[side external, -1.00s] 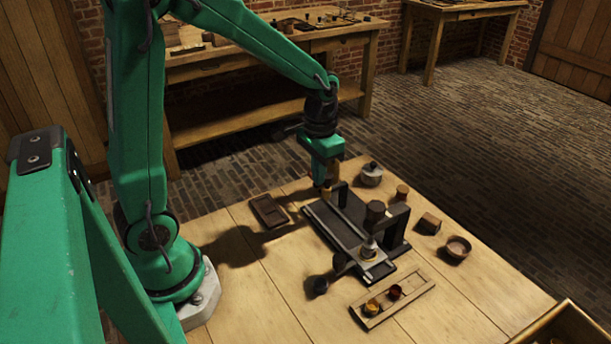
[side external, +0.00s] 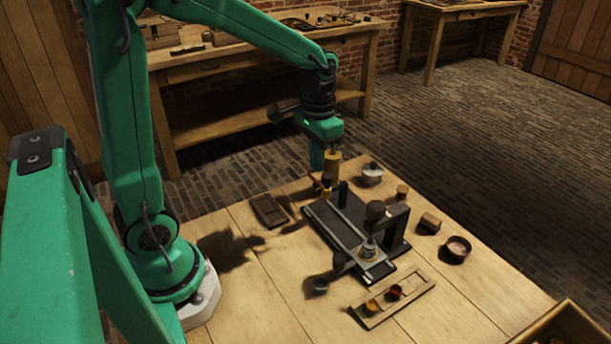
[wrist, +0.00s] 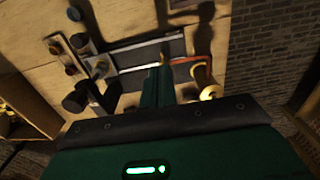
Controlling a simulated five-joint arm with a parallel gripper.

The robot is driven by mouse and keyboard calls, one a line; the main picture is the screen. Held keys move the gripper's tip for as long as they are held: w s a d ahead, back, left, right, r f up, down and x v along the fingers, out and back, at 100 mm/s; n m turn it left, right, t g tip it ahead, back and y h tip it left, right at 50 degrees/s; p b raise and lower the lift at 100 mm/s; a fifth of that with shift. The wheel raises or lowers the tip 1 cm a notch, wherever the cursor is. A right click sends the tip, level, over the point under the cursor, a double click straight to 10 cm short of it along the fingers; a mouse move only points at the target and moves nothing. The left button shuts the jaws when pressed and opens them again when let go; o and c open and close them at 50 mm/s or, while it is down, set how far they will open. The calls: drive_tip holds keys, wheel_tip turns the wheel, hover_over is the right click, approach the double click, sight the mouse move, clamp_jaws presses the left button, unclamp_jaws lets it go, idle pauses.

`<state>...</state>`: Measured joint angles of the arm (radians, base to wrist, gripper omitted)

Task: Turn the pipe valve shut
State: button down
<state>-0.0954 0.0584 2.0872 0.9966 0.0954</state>
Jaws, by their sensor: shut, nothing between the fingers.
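My gripper (side external: 318,166) is shut and empty above the far end of the dark rig on the wooden table. In the wrist view its green fingers (wrist: 158,84) are together, pointing down at the rig. In the wrist view this red bar (wrist: 188,59) runs from near the fingertips to a brass piece (wrist: 206,84) on the right. The brass piece (side external: 333,163) stands just right of the fingers in the side view. I cannot tell whether the fingers touch the bar, nor which way the valve is set.
The dark rig (side external: 331,224) carries a black post and a jar at its near end. A pale tray (side external: 414,297) with small cups lies in front. A brown tray (side external: 269,210) is to the left. A lidded jar (side external: 372,174), a block and a bowl (side external: 457,248) stand right.

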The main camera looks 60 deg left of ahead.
drive_tip(key=shift+r, duration=0.95)
drive_tip(key=s+d+r+t, duration=0.3)
drive_tip(key=s+r+t, duration=0.2)
drive_tip(key=s, duration=0.7)
drive_tip(key=shift+s+d+r+t, duration=0.2)
drive_tip(key=shift+r+t, duration=0.1)
drive_tip(key=shift+r, duration=0.4)
